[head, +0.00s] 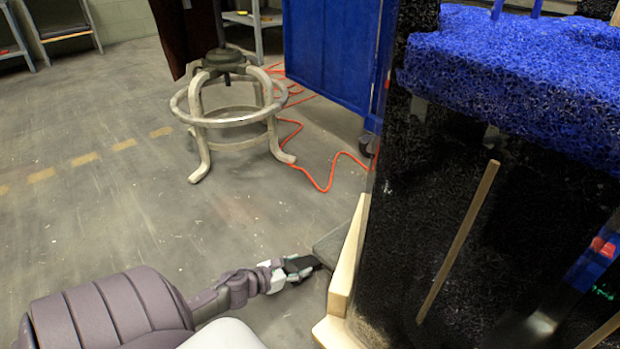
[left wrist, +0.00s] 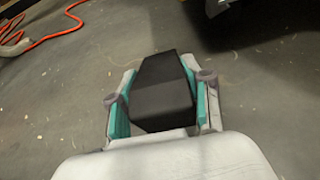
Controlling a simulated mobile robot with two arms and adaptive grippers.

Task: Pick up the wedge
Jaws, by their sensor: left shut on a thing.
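The wedge (left wrist: 162,92) is a black block that narrows toward its far end. In the left wrist view it sits between the two teal-padded fingers of my left gripper (left wrist: 161,100), which are shut on its sides. In the head view, my left gripper (head: 297,270) is at bottom centre, just left of the wooden tank stand. The wedge (head: 302,262) shows there only as a small dark shape at the fingertips, partly hidden by them. My right gripper is not in view.
The dark tank (head: 440,230) with blue mesh on top (head: 510,75) fills the right side. Its pale wooden stand (head: 347,260) is close to my left gripper. A round-based stool (head: 235,115), a blue cabinet (head: 330,55) and an orange cord (head: 330,170) are beyond. The floor at left is clear.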

